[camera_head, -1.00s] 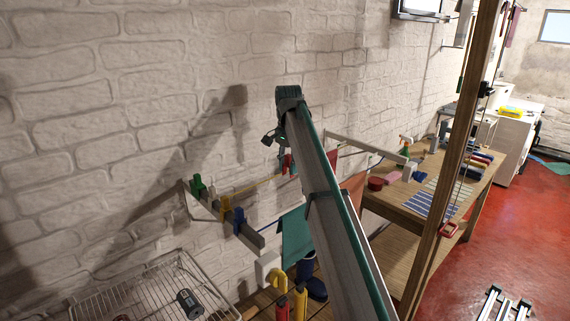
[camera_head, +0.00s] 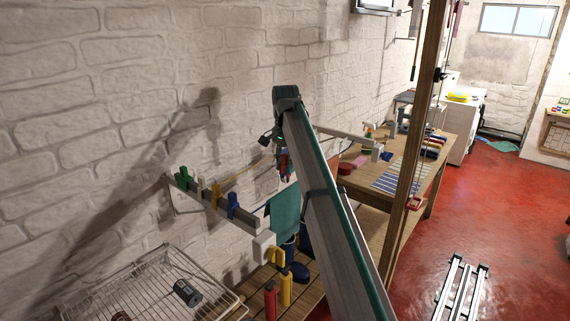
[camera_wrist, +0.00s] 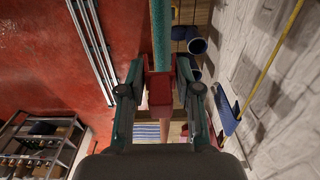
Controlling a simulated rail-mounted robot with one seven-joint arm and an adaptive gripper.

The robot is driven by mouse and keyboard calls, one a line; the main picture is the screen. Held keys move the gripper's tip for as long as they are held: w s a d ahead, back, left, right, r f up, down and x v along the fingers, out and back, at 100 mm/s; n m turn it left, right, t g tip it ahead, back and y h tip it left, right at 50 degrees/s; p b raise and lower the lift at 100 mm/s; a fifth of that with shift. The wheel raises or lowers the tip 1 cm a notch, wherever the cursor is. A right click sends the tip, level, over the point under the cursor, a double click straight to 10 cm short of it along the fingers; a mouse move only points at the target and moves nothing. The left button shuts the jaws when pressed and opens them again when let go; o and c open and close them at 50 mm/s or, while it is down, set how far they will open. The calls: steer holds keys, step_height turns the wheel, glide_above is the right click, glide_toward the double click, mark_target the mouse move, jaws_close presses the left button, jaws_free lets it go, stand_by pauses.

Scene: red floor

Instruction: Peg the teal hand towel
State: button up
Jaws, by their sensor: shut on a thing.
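My gripper (camera_wrist: 161,92) is shut on a red peg (camera_wrist: 160,86), held between its two fingers in the wrist view. The red peg also shows small beside my arm in the head view (camera_head: 284,164). The teal hand towel (camera_head: 284,212) hangs at the clothesline, partly behind my arm. A textured teal strip, apparently the towel (camera_wrist: 162,38) seen nearly edge-on, runs up from the peg in the wrist view. I cannot tell whether the peg grips the cloth. Green (camera_head: 183,178), yellow (camera_head: 215,195) and blue (camera_head: 232,205) pegs sit on the grey rail (camera_head: 247,218).
A wire rack (camera_head: 150,290) stands at the lower left. A wooden table (camera_head: 433,158) with several items stands behind a wooden post (camera_head: 410,150). Red floor (camera_head: 500,210) is open at the right.

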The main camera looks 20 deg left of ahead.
mark_target(285, 189)
steer(key=shift+f+b, duration=1.7)
steer(key=shift+f, duration=2.65)
steer(key=o, duration=1)
steer(key=shift+c, duration=0.2)
